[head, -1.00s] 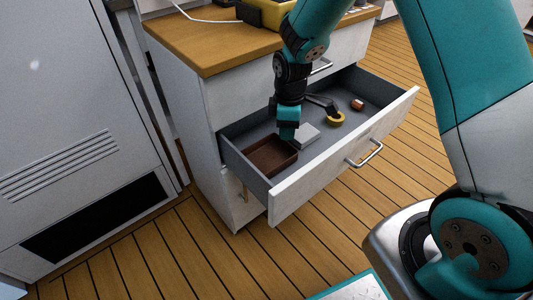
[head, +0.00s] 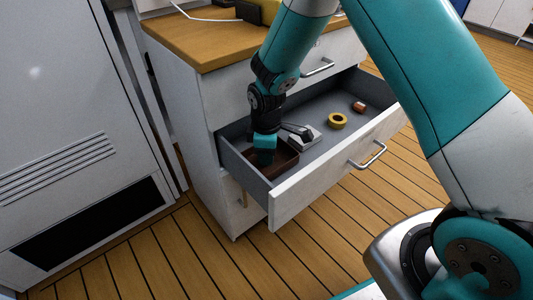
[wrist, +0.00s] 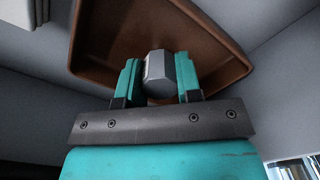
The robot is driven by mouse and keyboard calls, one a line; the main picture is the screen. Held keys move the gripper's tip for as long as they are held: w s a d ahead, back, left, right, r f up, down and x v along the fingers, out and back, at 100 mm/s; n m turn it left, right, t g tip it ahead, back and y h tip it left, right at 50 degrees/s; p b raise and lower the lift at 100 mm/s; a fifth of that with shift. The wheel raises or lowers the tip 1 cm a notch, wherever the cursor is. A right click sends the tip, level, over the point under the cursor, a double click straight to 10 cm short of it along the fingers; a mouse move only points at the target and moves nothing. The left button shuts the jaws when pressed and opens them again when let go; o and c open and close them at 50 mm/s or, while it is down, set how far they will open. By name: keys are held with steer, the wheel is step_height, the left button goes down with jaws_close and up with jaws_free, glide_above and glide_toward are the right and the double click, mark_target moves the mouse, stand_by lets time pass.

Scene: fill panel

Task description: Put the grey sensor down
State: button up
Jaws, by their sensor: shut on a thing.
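My gripper (wrist: 160,82) is shut on the grey sensor (wrist: 159,70), a small grey block with a lighter face between the teal fingers in the wrist view. In the head view my gripper (head: 264,142) is over the brown tray (head: 285,165) inside the open drawer. The sensor is hidden there behind the fingers. I cannot tell whether the sensor touches the tray.
The open drawer (head: 330,170) also holds a light grey box (head: 304,140) with a dark tool beside it, a yellow ring (head: 338,121) and a small brown-orange piece (head: 359,107). The wooden countertop (head: 200,45) stands above. A tall grey cabinet (head: 70,90) is at left.

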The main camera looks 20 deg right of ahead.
steer(key=o, duration=0.9)
steer(key=shift+f, duration=0.1)
steer(key=shift+o, duration=0.2)
step_height(320, 180, up, 11)
steer(key=p, duration=0.4)
steer(key=s+a+r+m+y, duration=0.2)
steer(key=s+a+r+m, duration=0.1)
steer(key=s+r, duration=0.85)
steer(key=s+r+m+y, duration=0.1)
steer(key=s+r, duration=0.2)
steer(key=s, duration=0.3)
steer(key=s+a+r+m+y, duration=0.1)
steer(key=s+r, duration=0.3)
steer(key=s, duration=0.3)
steer(key=shift+s+a+r+m, duration=0.15)
steer(key=shift+a+r+m, duration=0.1)
steer(key=shift+a+m, duration=0.05)
